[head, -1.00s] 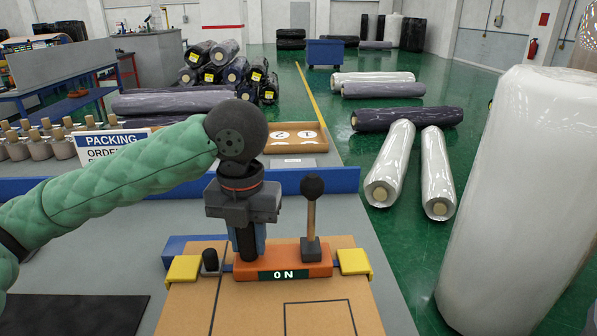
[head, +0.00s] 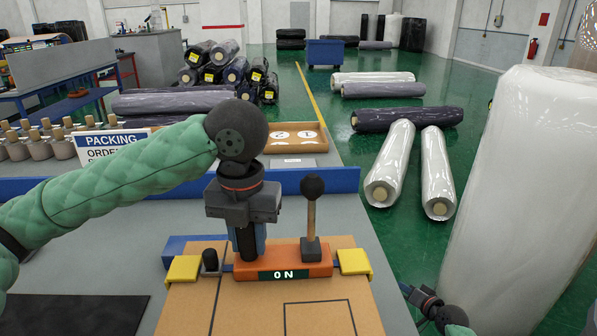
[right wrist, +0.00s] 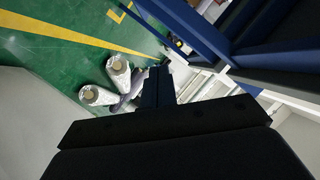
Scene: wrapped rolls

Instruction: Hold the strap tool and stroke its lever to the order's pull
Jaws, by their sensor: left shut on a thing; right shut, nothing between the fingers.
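The strap tool (head: 325,265) has an orange base and a dark display reading "0 N". It sits on top of a cardboard box (head: 250,320). Its lever (head: 311,215) stands upright at the right end, a wooden stick with a black ball knob. My left gripper (head: 248,238) points down from above and is shut on the tool's handle at the left of the lever; the fingers hide part of the handle. My right gripper (head: 408,290) is low at the right, beside the box and apart from the tool. It also shows shut and empty in the right wrist view (right wrist: 157,85).
Yellow corner pieces (head: 354,261) flank the tool on the box. A large white wrapped roll (head: 530,190) stands close at the right. A blue rail (head: 330,180) runs behind the box. Wrapped rolls (head: 437,170) lie on the green floor beyond.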

